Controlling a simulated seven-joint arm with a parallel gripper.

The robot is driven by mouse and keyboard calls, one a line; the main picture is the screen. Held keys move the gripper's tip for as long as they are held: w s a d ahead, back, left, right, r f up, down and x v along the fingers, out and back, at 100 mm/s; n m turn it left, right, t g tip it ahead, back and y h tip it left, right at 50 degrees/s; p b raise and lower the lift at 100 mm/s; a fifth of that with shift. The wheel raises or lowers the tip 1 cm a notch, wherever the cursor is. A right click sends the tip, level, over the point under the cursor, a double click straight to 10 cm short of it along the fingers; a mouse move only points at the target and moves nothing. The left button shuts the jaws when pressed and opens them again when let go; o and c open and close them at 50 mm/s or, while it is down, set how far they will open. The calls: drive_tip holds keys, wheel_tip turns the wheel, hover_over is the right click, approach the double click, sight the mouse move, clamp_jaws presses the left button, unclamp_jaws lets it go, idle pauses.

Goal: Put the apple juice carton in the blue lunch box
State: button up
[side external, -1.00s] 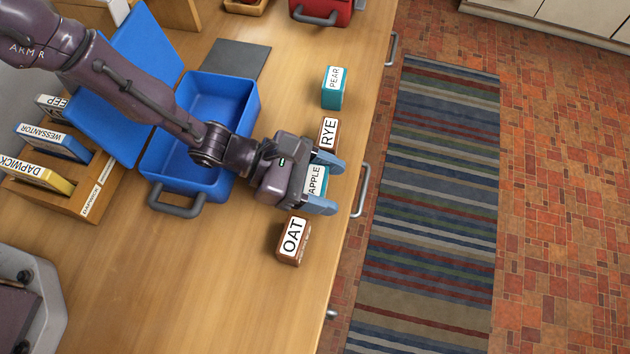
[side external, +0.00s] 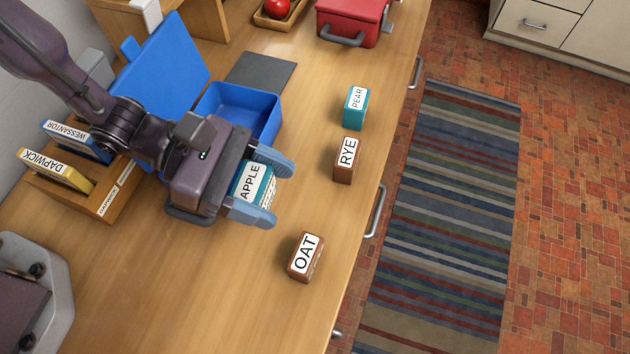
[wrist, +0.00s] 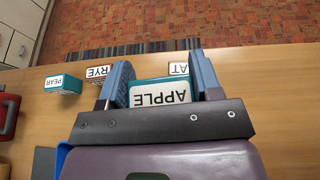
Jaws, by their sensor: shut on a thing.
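The teal apple juice carton (side external: 252,182), with a white APPLE label, is between the blue fingers of my gripper (side external: 266,188). My gripper is shut on it and holds it up in front of the blue lunch box (side external: 264,105). In the wrist view the carton (wrist: 160,95) shows between the fingertips (wrist: 160,85). The lunch box stands open, its lid (side external: 160,80) tilted back on the left. My arm and gripper hide the box's near part. In the wrist view only a blue edge (wrist: 62,155) of the box shows.
A teal PEAR carton (side external: 355,108), a brown RYE box (side external: 345,160) and a brown OAT box (side external: 305,258) stand along the table's right side. A wooden file rack (side external: 95,200) is at left. A red lunch box (side external: 350,22) stands at the back.

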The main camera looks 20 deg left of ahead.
sight(232, 197)
drive_tip(key=s+a+r, duration=0.1)
drive_tip(key=s+a, duration=0.1)
drive_tip(key=shift+s+a+r, duration=0.2)
drive_tip(key=shift+a+r, duration=0.15)
drive_tip(key=shift+a, duration=0.05)
drive_tip(key=s+d+m+g+y, duration=0.3)
drive_tip(key=s+m+g+y, duration=0.1)
drive_tip(key=s+m+g, duration=0.7)
drive_tip(key=s+a+f+m+y, duration=0.2)
drive_tip(key=a+m+y, duration=0.4)
drive_tip(key=m+y, duration=0.25)
drive_tip(key=s+a+f+m+y, duration=0.1)
drive_tip(key=a+m+y, duration=0.5)
drive_tip(key=m+y, duration=0.3)
drive_tip(key=w+a+r+m+t+y, duration=0.1)
drive_tip(key=w+r+m+t, duration=0.2)
drive_tip(key=w+m+t, duration=0.65)
drive_tip(key=w+a+r+m+t+y, duration=0.1)
drive_tip(key=w+a+r+m+t, duration=0.15)
drive_tip(key=w+m+t, duration=0.7)
drive_tip(key=w+f+n, duration=0.2)
drive_tip(key=w+f, duration=0.2)
drive_tip(key=f, duration=0.4)
drive_tip(key=shift+d+f, duration=0.3)
drive_tip(key=shift+d, duration=0.1)
